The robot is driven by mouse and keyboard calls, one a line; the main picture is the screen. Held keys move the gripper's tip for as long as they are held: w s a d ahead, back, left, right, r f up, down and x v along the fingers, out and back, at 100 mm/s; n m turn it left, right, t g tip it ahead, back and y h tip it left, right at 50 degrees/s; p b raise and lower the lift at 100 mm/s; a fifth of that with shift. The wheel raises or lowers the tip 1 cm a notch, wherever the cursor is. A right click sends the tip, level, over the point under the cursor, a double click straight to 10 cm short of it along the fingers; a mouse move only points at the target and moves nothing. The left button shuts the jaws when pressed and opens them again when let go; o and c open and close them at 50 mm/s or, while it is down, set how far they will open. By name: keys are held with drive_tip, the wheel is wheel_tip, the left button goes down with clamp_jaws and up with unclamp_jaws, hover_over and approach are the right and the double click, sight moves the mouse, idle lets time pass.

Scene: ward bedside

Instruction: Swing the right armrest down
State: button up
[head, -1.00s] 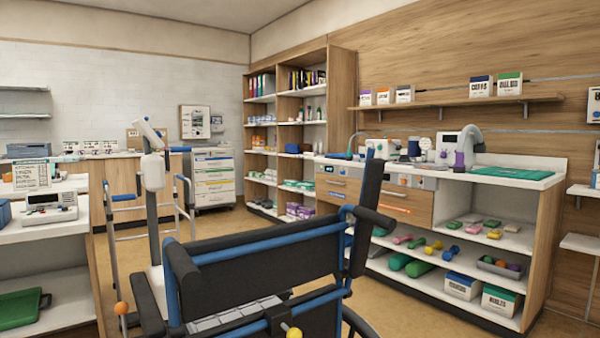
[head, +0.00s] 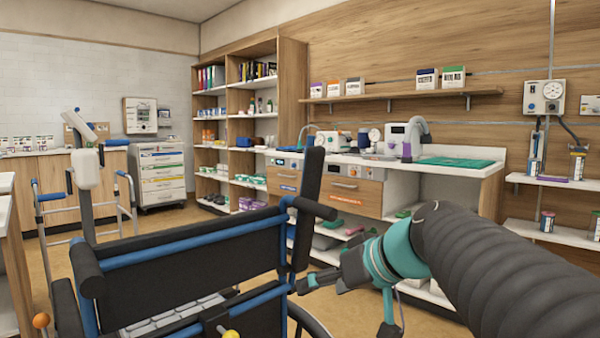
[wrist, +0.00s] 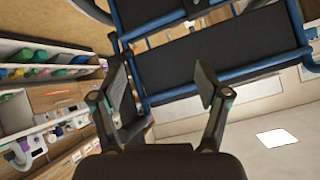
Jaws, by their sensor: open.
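The wheelchair (head: 180,255) has a black backrest and a blue frame, and I see it from behind. Its right armrest (head: 308,190) is a long black pad that stands nearly upright, tilted slightly, beside the backrest's right end. My gripper (head: 304,286) is open, low and to the right of the chair's back, below the raised pad. In the wrist view, my gripper (wrist: 163,90) has its fingers spread, with the backrest (wrist: 190,60) beyond them. A dark part behind the left finger may be the armrest; I cannot tell. I see no contact with the armrest.
A counter (head: 480,170) with open shelves stands behind my arm on the right. A walker (head: 75,190) and a drawer cart (head: 160,172) stand at the back left. Floor is open behind the chair.

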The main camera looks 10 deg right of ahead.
drive_tip(key=w+d+r+n+t+y, duration=0.2)
drive_tip(key=w+d+r+t, duration=0.15)
drive_tip(key=w+r, duration=0.4)
drive_tip(key=n+t+y+b, duration=0.1)
drive_tip(key=n+t+y, duration=0.1)
drive_tip(key=t, duration=0.1)
approach(319, 162)
drive_tip(key=p+x, duration=0.3)
drive_tip(key=x, duration=0.9)
drive_tip(key=shift+w, duration=0.1)
clamp_jaws()
